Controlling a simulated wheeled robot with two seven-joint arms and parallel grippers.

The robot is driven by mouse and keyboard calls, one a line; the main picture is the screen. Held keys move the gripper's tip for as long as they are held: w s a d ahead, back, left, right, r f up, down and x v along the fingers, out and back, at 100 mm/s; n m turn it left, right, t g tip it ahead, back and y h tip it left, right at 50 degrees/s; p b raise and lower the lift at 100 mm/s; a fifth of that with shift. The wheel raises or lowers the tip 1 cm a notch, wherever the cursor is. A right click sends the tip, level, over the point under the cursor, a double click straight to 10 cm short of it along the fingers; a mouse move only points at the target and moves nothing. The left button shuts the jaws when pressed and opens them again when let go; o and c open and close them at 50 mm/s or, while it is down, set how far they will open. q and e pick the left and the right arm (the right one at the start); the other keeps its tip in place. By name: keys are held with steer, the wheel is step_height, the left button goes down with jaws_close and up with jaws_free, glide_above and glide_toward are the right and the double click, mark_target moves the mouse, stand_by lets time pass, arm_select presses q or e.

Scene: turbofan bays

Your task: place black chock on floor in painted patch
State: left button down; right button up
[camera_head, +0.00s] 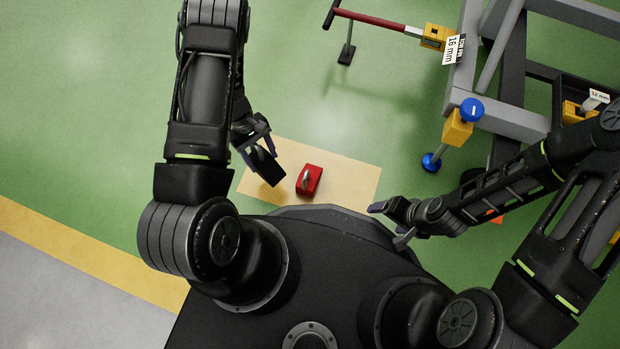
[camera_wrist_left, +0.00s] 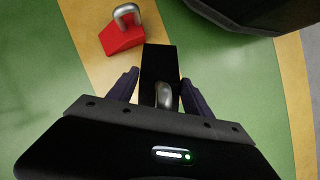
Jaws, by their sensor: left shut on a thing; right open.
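The black chock (camera_head: 267,168) is a dark block with a metal handle, held in my left gripper (camera_head: 256,146). In the left wrist view the chock (camera_wrist_left: 159,62) sits between the two fingers, which are shut on its handle (camera_wrist_left: 163,95). The painted patch (camera_head: 349,178) is a tan rectangle on the green floor, partly hidden by my body. The chock appears over the patch's left part; I cannot tell whether it touches the floor. My right gripper (camera_head: 391,219) is open and empty, right of the patch.
A red chock (camera_head: 309,180) with a metal handle stands on the patch, right of the black chock; it also shows in the left wrist view (camera_wrist_left: 122,38). A grey frame stand (camera_head: 510,120) with yellow and blue fittings is at the right. Green floor (camera_head: 300,90) beyond the patch is clear.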

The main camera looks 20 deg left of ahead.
mark_target(264, 166)
arm_select(q)
step_height(264, 166, down, 6)
steer(key=b, duration=0.3)
steer(key=shift+f, duration=0.1)
steer(key=shift+f+b, duration=0.9)
steer(key=shift+f, duration=1.05)
steer(key=shift+r, duration=0.1)
